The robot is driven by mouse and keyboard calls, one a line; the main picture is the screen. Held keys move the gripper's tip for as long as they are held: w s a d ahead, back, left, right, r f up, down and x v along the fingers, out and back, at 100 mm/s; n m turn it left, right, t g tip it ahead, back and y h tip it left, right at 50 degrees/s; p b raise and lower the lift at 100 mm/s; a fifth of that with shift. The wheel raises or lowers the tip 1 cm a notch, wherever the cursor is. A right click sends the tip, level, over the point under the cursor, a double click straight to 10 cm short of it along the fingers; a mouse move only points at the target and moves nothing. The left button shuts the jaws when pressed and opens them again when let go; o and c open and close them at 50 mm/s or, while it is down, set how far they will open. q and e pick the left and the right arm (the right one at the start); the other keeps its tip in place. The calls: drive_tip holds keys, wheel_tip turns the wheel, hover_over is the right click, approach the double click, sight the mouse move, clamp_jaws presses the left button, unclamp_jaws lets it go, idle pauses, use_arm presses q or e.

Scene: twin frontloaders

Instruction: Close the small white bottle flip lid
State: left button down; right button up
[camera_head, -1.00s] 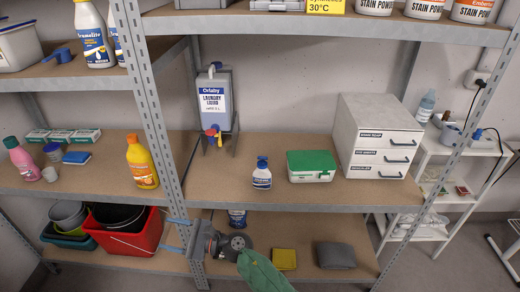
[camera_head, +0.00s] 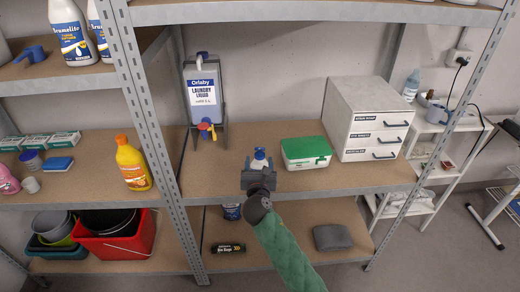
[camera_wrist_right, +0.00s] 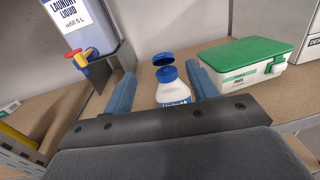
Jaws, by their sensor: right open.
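The small white bottle (camera_head: 259,162) with a blue top stands upright on the middle shelf (camera_head: 350,179), partly hidden behind my right gripper (camera_head: 257,168). In the right wrist view the white bottle (camera_wrist_right: 174,94) shows its blue flip lid (camera_wrist_right: 163,60) tilted up and open at the back of the cap. My right gripper (camera_wrist_right: 160,72) is open and empty. Its two blue fingers point toward the bottle, one on each side in the picture; I cannot tell whether they touch it. My left gripper is not in view.
A green-lidded box (camera_head: 306,152) stands just right of the bottle. A laundry liquid canister (camera_head: 202,92) in a stand is to the left, and a drawer unit (camera_head: 368,120) stands behind right. A metal post (camera_head: 150,130) rises left of the canister. The upper shelf (camera_head: 300,12) hangs above.

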sight(260, 149)
drive_tip(key=w, duration=0.2)
drive_tip(key=w+p, duration=0.1)
drive_tip(key=w, duration=0.1)
drive_tip(key=w+p, duration=0.1)
drive_tip(key=w, duration=0.2)
drive_tip(key=shift+d, duration=0.35)
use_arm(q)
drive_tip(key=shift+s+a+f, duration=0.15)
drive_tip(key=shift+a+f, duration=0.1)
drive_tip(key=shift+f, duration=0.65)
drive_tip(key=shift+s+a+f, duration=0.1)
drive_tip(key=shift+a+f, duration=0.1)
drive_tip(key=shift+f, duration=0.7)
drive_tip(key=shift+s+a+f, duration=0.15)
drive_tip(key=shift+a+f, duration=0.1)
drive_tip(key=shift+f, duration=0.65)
use_arm(e)
drive_tip(key=shift+w+d+f, duration=0.1)
drive_tip(key=shift+w, duration=0.3)
drive_tip(key=c, duration=1)
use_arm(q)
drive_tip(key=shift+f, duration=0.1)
